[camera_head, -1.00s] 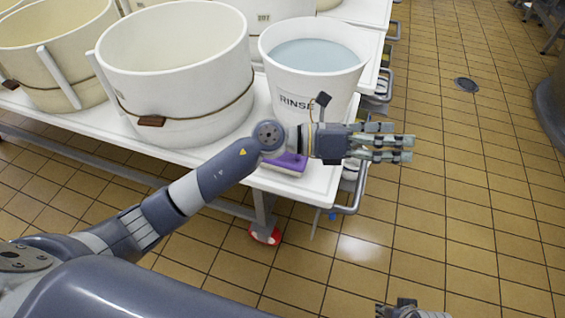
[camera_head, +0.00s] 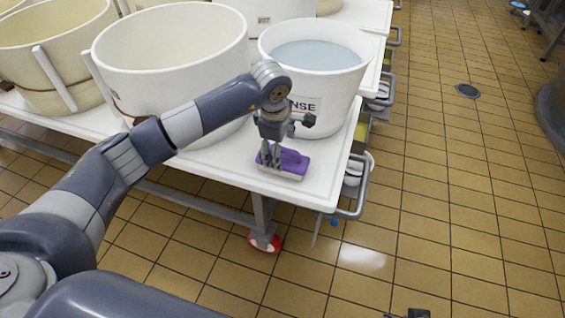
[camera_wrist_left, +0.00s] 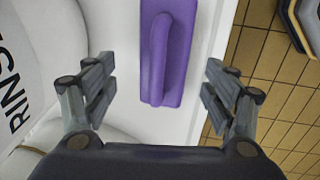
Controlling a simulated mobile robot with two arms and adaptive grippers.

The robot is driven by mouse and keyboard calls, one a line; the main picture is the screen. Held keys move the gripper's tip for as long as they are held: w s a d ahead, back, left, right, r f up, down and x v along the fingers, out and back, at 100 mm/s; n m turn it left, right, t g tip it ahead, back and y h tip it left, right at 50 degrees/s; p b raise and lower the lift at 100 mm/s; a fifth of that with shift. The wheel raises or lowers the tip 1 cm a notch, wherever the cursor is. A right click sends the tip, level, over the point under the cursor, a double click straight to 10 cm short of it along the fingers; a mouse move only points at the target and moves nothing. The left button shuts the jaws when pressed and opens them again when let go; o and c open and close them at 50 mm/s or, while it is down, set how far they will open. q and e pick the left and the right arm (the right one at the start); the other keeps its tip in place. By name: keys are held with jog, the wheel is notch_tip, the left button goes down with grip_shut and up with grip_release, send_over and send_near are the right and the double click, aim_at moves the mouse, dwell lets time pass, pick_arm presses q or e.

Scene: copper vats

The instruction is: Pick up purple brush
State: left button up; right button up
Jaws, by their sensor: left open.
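The purple brush (camera_head: 291,163) lies on the white table near its front right corner, below the rinse bucket. It has a pale underside in the head view. My left gripper (camera_head: 269,160) points down over the brush, its fingers at the brush's left part in the head view. In the left wrist view the brush (camera_wrist_left: 168,50) lies ahead between the two spread fingers (camera_wrist_left: 160,90), with its raised handle up. The fingers are open and appear apart from it. At the bottom edge of the head view a small dark part shows, too little to identify.
The white rinse bucket (camera_head: 330,100) with bluish water stands just behind the brush. A large white vat (camera_head: 170,60) stands to its left on the white table (camera_head: 318,180). A metal rail (camera_head: 358,200) runs at the table's right end.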

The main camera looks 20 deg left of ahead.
aim_at(283, 158)
pick_arm(q)
notch_tip(283, 158, down, 5)
jog(key=shift+w+b, duration=0.15)
jog(key=shift+b, duration=0.35)
jog(key=shift+w+f, duration=0.1)
jog(key=shift+f, duration=0.3)
pick_arm(e)
jog(key=v, duration=0.4)
pick_arm(q)
jog(key=c, duration=1.3)
